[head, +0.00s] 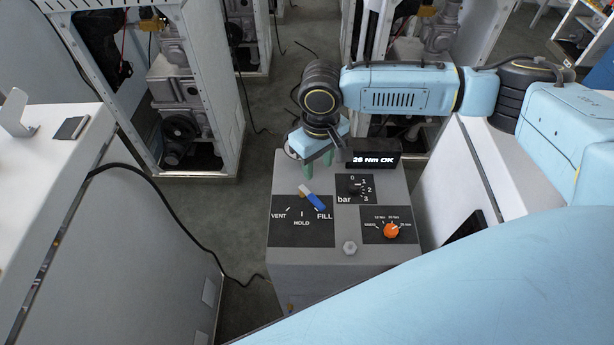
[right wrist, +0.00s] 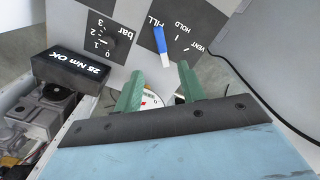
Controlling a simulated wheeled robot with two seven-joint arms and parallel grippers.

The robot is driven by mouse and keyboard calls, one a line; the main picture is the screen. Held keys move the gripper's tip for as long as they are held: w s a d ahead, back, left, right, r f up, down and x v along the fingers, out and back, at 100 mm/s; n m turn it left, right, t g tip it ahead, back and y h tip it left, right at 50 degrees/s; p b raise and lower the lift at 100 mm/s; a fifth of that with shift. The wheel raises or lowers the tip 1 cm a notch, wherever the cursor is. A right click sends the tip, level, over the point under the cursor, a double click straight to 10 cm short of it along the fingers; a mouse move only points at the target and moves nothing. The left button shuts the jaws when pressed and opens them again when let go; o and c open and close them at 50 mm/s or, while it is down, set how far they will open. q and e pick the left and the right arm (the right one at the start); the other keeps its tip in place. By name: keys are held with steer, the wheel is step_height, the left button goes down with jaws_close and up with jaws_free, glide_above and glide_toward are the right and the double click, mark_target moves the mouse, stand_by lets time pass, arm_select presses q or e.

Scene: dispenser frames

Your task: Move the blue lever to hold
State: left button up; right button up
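The blue lever (head: 315,201) is on a dark plate marked VENT, HOLD and FILL on top of the grey dispenser box (head: 310,262). Its blue end points to FILL, and its white end lies toward the back. My right gripper (head: 313,170) is above the box, behind the lever, with green fingers pointing down. In the right wrist view, the fingers (right wrist: 160,74) are apart with nothing between them. The lever (right wrist: 160,40) shows just beyond the fingertips there, and no contact is visible. My left gripper is not in view.
A black display (head: 373,160) reading "25 Nm OK" stands at the box's back right.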

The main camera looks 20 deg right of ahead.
glide_toward(317, 202)
step_height(317, 202, down, 7)
steer(key=shift+r, duration=0.1)
steer(key=shift+f, duration=0.6)
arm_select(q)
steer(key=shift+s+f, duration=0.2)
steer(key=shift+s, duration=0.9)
arm_select(e)
jaws_close()
